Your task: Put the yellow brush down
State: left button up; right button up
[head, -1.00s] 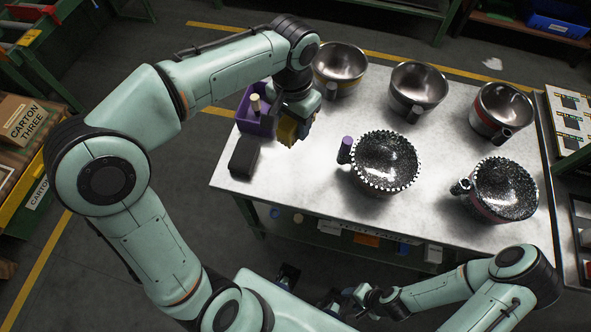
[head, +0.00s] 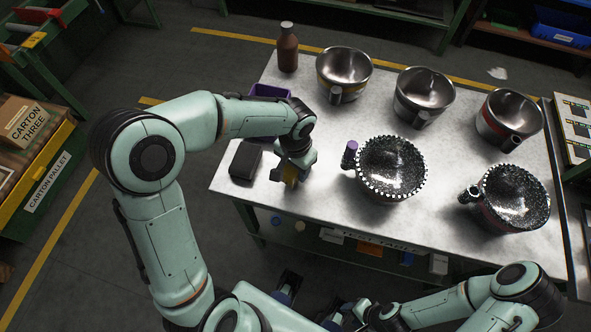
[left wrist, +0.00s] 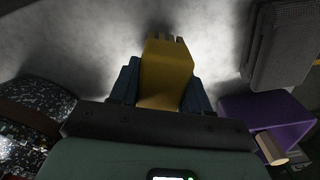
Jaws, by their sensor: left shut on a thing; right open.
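The yellow brush (head: 291,177) is in my left gripper (head: 291,174), over the left front part of the metal table (head: 318,195). In the left wrist view the brush (left wrist: 166,72) sticks out between the dark blue fingers (left wrist: 160,92), its bristles pointing away from the gripper. My left gripper is shut on it. Shadows lie around the brush on the tabletop; I cannot tell whether it touches. My right gripper (head: 345,313) is open and low at the front, away from the table; its fingertips are hard to make out.
A black block (head: 245,160) lies left of my left gripper. Behind my arm is a purple bin (head: 268,91), partly hidden. A brown bottle (head: 287,48) stands at the back left. A speckled bowl (head: 391,169) with a handle is to the right. Several other bowls stand beyond it.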

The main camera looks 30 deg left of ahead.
pick_arm(q)
jog(key=shift+f, duration=0.75)
jog(key=shift+f, duration=0.2)
jog(key=o, duration=1.2)
jog(key=shift+r, duration=0.1)
jog(key=shift+r, duration=0.25)
notch_tip(320, 180, up, 12)
jog(key=shift+f+p, duration=0.1)
jog(key=shift+p, duration=0.7)
